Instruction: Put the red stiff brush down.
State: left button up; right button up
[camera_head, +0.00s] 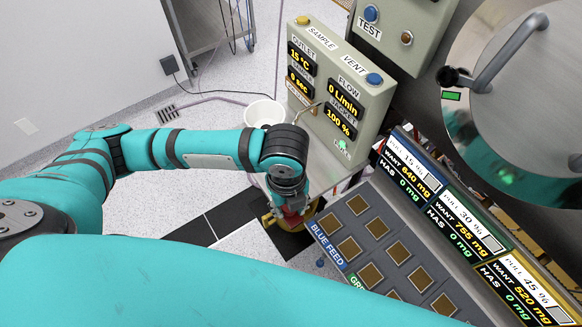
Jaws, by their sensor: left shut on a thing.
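My left gripper (290,208) is at the end of the teal arm from the left, pointing down beside the left edge of the feed tray. It is shut on a small red thing (296,213), which seems to be the red stiff brush. Most of the brush is hidden by the gripper and wrist, so its bristles and tilt cannot be told. A yellow ring-like part (270,219) shows just around and below the fingertips; whether the brush touches it is unclear. My right gripper is not in view.
A tray with brown square pockets (370,273), labelled BLUE FEED, lies right of the gripper. A panel with OUTLET and FLOW displays (330,95) stands behind. A white bucket (264,112) is behind the wrist. Weight displays (460,222) and a steel chamber (530,90) are at right.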

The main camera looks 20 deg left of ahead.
pick_arm(q)
jog(key=w+a, duration=0.1)
jog(key=w, duration=0.2)
jog(key=w+a+p, duration=0.1)
jog(key=w, duration=0.3)
jog(key=w+a+f+p, duration=0.1)
jog(key=w, duration=0.2)
jog(key=shift+w, duration=0.4)
jog(key=shift+w+a+p, duration=0.15)
jog(key=shift+w+p, duration=0.25)
jog(key=shift+w, duration=0.2)
notch_tip(320, 180, down, 2)
jog(key=shift+p, duration=0.95)
jog(key=shift+f, duration=0.6)
jog(key=shift+f, duration=0.1)
jog(key=o, duration=1)
